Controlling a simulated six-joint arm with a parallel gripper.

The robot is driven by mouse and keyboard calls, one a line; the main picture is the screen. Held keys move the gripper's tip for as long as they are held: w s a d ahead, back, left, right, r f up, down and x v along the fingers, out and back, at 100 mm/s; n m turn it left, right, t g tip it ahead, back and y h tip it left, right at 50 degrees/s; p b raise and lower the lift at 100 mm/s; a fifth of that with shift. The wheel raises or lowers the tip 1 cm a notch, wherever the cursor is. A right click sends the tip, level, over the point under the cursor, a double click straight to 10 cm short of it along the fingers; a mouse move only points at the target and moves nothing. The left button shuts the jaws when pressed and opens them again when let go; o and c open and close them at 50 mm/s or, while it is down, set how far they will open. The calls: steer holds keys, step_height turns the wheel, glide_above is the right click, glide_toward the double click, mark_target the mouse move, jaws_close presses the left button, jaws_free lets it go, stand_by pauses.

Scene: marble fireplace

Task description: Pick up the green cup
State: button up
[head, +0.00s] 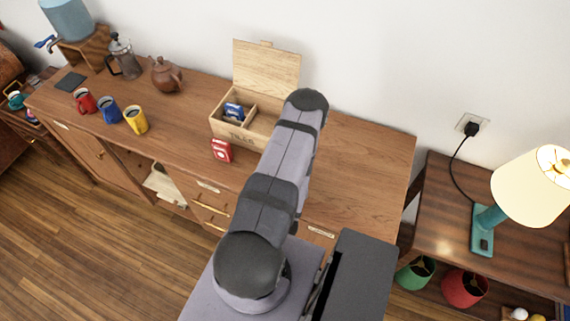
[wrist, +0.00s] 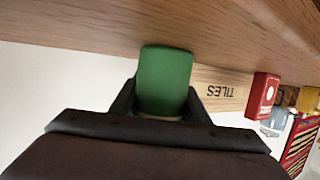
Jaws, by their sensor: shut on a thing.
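The green cup (wrist: 164,70) shows in the wrist view between the two dark fingers of my gripper (wrist: 162,92). The fingers are shut on it, one on each side. The wrist picture is upside down, with the wooden top (wrist: 90,22) along its upper edge. I cannot tell whether the cup touches that top. In the head view my arm hides both the gripper and the cup.
A lidded wooden box (head: 229,131) stands open near my arm, with a red packet (head: 222,151) in front. Red (head: 85,101), blue (head: 109,110) and yellow (head: 136,120) mugs stand left, near a teapot (head: 166,75). The cabinet top (head: 365,165) is clear at right.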

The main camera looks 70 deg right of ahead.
steer(key=shift+r+b, duration=0.45)
steer(key=shift+r, duration=2.15)
steer(key=shift+r+p, duration=1.35)
steer(key=shift+r, duration=1)
